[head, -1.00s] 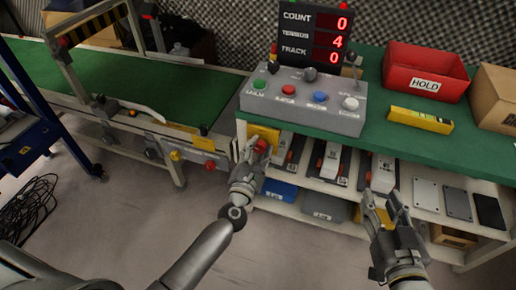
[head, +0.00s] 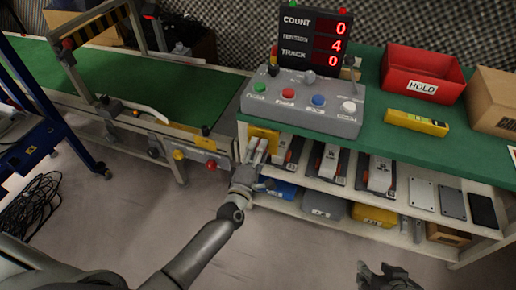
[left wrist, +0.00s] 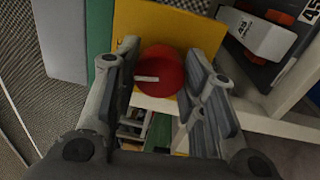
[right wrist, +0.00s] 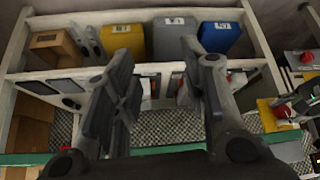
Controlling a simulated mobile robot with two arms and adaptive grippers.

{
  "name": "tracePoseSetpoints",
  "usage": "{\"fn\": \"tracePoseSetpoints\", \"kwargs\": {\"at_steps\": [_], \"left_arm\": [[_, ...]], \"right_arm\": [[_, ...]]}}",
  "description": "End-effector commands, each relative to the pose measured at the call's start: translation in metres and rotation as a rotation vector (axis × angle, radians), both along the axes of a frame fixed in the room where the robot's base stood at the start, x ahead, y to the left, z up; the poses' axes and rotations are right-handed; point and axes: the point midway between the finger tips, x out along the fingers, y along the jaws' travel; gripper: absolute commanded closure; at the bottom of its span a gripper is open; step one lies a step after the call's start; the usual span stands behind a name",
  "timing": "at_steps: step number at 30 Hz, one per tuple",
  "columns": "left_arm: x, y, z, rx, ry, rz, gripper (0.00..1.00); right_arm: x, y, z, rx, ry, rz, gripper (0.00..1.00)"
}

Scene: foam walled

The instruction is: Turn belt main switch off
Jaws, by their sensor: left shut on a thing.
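The belt main switch is a red round knob (left wrist: 170,72) with a white bar mark on a yellow plate (left wrist: 160,28), seen close in the left wrist view. In the head view the yellow plate (head: 264,134) is at the left end of the green bench, and my gripper hides the knob there. My left gripper (head: 257,152) is at the plate, shut on the knob, one finger on each side. The white mark lies roughly level in the left wrist view. My right gripper (head: 377,270) is low at the bottom edge of the head view; its fingers are apart and empty (right wrist: 158,85).
A grey control box (head: 305,105) with coloured buttons sits on the bench beneath a display reading 0, 4, 0. A red HOLD bin (head: 420,75) is to the right. Shelves below hold several devices and bins. The green conveyor (head: 130,85) is left. The floor in front is clear.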

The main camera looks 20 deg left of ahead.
Motion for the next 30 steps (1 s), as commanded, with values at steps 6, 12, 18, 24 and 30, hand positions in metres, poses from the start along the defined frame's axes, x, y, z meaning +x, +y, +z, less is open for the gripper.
{"fn": "tracePoseSetpoints", "kwargs": {"at_steps": [6,12,18,24,30], "left_arm": [[0.000,-0.001,0.000,0.123,-0.002,-0.002,0.86],[0.000,-0.001,-0.001,0.186,-0.004,-0.001,0.86],[-0.001,-0.001,-0.001,0.208,-0.005,-0.002,0.86],[-0.001,-0.001,-0.001,0.210,-0.004,-0.002,0.86],[-0.001,0.000,-0.001,0.210,-0.004,-0.002,0.57]], "right_arm": [[-0.030,-0.009,-0.009,-0.030,0.143,-0.012,0.60],[-0.047,-0.014,-0.013,-0.045,0.216,-0.018,0.60],[-0.053,-0.016,-0.014,-0.050,0.243,-0.020,0.60],[-0.053,-0.016,-0.014,-0.050,0.246,-0.020,0.60],[-0.053,-0.016,-0.014,-0.050,0.246,-0.020,0.60]]}}
